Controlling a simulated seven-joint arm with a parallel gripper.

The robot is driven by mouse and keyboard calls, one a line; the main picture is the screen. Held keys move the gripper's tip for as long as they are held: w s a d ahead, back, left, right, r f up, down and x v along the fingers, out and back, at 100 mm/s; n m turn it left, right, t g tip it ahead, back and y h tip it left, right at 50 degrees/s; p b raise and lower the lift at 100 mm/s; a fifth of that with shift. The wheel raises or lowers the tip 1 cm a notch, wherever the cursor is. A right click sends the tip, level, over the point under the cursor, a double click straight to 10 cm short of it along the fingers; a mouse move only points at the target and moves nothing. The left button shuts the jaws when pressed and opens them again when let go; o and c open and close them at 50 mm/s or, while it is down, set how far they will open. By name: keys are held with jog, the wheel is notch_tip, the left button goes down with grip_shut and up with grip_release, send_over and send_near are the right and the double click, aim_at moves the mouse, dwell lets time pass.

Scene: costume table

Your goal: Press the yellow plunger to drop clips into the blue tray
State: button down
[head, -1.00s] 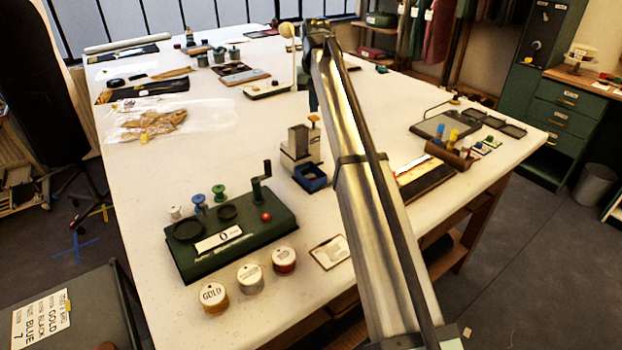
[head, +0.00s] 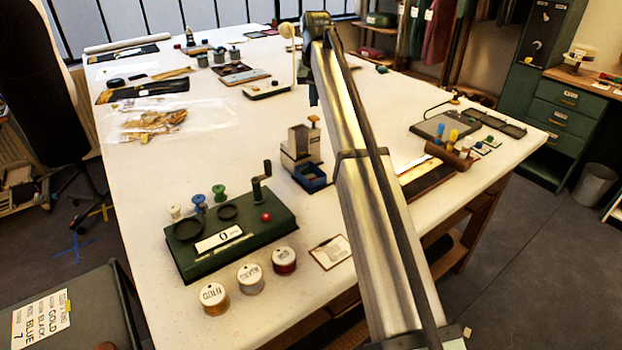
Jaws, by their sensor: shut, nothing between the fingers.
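The clip dispenser (head: 299,143) is a grey metal block on a pale base, standing in the middle of the table. Its yellow-orange plunger (head: 314,119) sticks up at its right side. The blue tray (head: 309,179) sits at the dispenser's front foot; its inside is dark and I cannot tell whether clips lie in it. My gripper (head: 314,102) points down just above the plunger, shut and empty, with a small gap seeming to show between them. The upper part of the gripper is partly hidden by my arm.
A green winding device (head: 232,238) with spools and a crank stands front left, with several labelled tins (head: 250,278) before it. A brown rack (head: 450,153) lies right of my arm. Bare table lies left of the dispenser.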

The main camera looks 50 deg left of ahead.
jog(key=shift+w+a+v, duration=0.1)
jog(key=shift+a+v, duration=0.1)
jog(key=shift+v, duration=0.85)
jog(key=shift+w+a+v, duration=0.1)
jog(key=shift+a+v, duration=0.05)
jog(key=shift+v, duration=0.85)
jog(key=shift+r, duration=0.1)
